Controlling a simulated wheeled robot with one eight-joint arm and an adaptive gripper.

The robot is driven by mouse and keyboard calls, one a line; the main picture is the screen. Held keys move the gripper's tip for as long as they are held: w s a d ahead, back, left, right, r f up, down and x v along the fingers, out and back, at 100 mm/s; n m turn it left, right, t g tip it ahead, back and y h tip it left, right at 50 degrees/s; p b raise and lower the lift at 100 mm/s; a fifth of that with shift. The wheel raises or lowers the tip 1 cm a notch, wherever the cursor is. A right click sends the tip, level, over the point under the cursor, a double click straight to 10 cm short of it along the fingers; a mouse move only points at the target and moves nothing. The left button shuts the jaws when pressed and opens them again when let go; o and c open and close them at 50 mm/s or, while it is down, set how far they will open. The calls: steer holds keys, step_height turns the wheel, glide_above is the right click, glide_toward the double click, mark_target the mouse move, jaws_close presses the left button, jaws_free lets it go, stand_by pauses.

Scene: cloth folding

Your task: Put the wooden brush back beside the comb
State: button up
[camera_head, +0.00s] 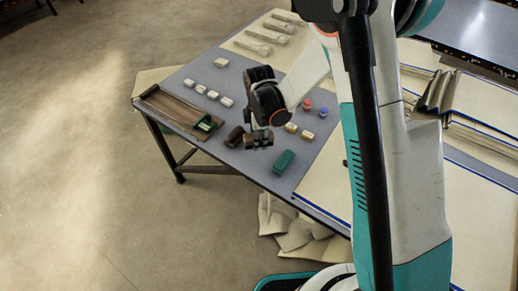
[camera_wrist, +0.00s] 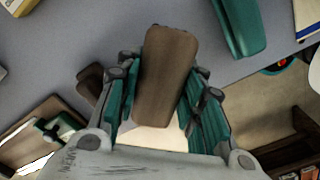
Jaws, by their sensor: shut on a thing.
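My gripper (camera_wrist: 166,100) is shut on a brown wooden block, which I take for the wooden brush (camera_wrist: 168,75). The brush lies lengthwise between the fingers, its far end beyond them. In the head view my gripper (camera_head: 258,139) is low over the grey table, near its front edge. A smaller dark brown piece (camera_head: 234,137) lies just left of the gripper; it also shows, partly hidden, in the wrist view (camera_wrist: 90,80). I cannot make out a comb for certain.
A teal block (camera_head: 284,161) lies to the right of the gripper. A wooden tray (camera_head: 165,108) with a green item (camera_head: 206,124) sits at the table's left edge. Several pale blocks (camera_head: 213,95) lie behind, and red and blue pieces (camera_head: 307,104) lie right. My arm hides part of the table.

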mark_target(259, 152)
steer(key=shift+f+b, duration=0.75)
steer(key=shift+f, duration=1.65)
steer(key=shift+f, duration=0.2)
steer(key=o, duration=1)
steer(key=shift+r, duration=0.1)
step_height(259, 152, up, 12)
steer(key=p, duration=0.4)
steer(key=shift+r, duration=0.2)
